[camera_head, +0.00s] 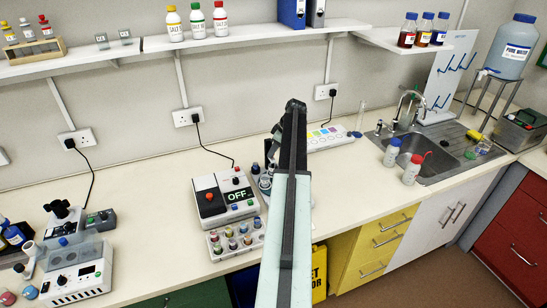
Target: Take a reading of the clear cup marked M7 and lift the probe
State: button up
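My arm rises through the middle of the head view and covers part of the bench. A dark part at its far end (275,140) may belong to my gripper; its fingers cannot be made out. A white and grey meter (222,196) with a red knob stands just left of my arm, and its display reads OFF. Small cups (265,182) stand right beside the meter, partly hidden by my arm. No M7 mark is readable, so I cannot tell which cup is M7. I cannot make out the probe.
A rack of small coloured-top vials (236,240) sits in front of the meter. A white device (78,275) and a microscope-like instrument (62,218) stand at left. Two wash bottles (412,168) stand by the sink (455,155). A shelf (200,44) runs above. Bare bench lies left of the meter.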

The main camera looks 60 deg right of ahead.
grip_shut()
dwell(1.4)
